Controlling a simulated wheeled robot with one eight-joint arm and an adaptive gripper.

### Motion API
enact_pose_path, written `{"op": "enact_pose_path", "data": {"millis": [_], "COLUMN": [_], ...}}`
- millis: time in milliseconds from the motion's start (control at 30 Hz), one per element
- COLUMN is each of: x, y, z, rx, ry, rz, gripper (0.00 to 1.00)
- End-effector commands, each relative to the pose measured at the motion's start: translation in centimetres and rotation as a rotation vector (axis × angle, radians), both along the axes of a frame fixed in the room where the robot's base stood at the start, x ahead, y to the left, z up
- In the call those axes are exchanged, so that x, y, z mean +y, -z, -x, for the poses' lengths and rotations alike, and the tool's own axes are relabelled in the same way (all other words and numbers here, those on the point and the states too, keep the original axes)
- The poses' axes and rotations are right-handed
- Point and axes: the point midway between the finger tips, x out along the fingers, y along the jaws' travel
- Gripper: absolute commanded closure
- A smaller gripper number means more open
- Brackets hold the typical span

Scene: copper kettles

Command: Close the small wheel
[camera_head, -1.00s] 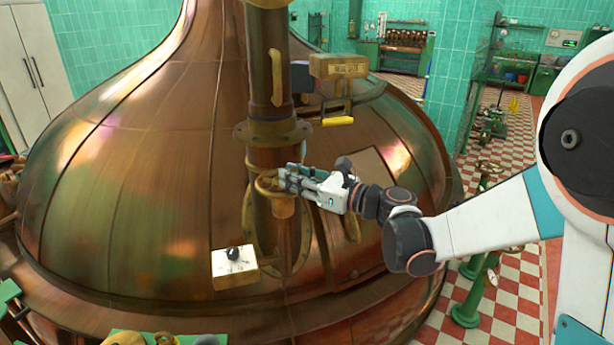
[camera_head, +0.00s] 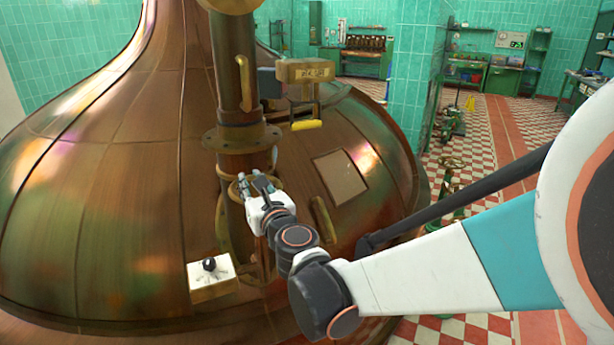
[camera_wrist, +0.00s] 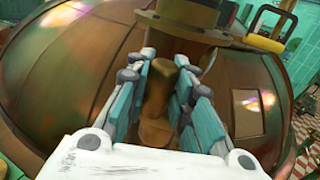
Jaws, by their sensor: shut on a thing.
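The small brass wheel (camera_head: 234,193) sits low on the upright copper pipe (camera_head: 228,75), in front of the big copper kettle. My gripper (camera_head: 255,184) is at the wheel, reaching in from the lower right, and covers part of it. In the wrist view, my gripper's two fingers (camera_wrist: 160,85) stand on either side of a brass part (camera_wrist: 157,102) and are shut on it. I take this part to be the wheel's; its rim cannot be made out clearly there.
The copper kettle (camera_head: 105,220) fills the left and middle. A white dial box (camera_head: 210,277) is below the wheel. A brass box with a yellow handle (camera_head: 306,125) hangs to the upper right.

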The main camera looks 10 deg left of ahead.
Motion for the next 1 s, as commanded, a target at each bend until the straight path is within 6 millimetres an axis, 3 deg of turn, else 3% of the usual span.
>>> {"op": "enact_pose_path", "data": {"millis": [367,933,967,1000], "x": [1.16,1.26,1.27,1.25], "y": [-0.06,-0.06,-0.06,-0.06], "z": [0.7,0.56,0.55,0.54], "rx": [0.001,0.002,0.002,0.002], "ry": [0.153,0.178,0.178,0.178], "rz": [-0.002,-0.003,-0.004,-0.003], "gripper": [1.0,1.0,0.73,0.64]}}
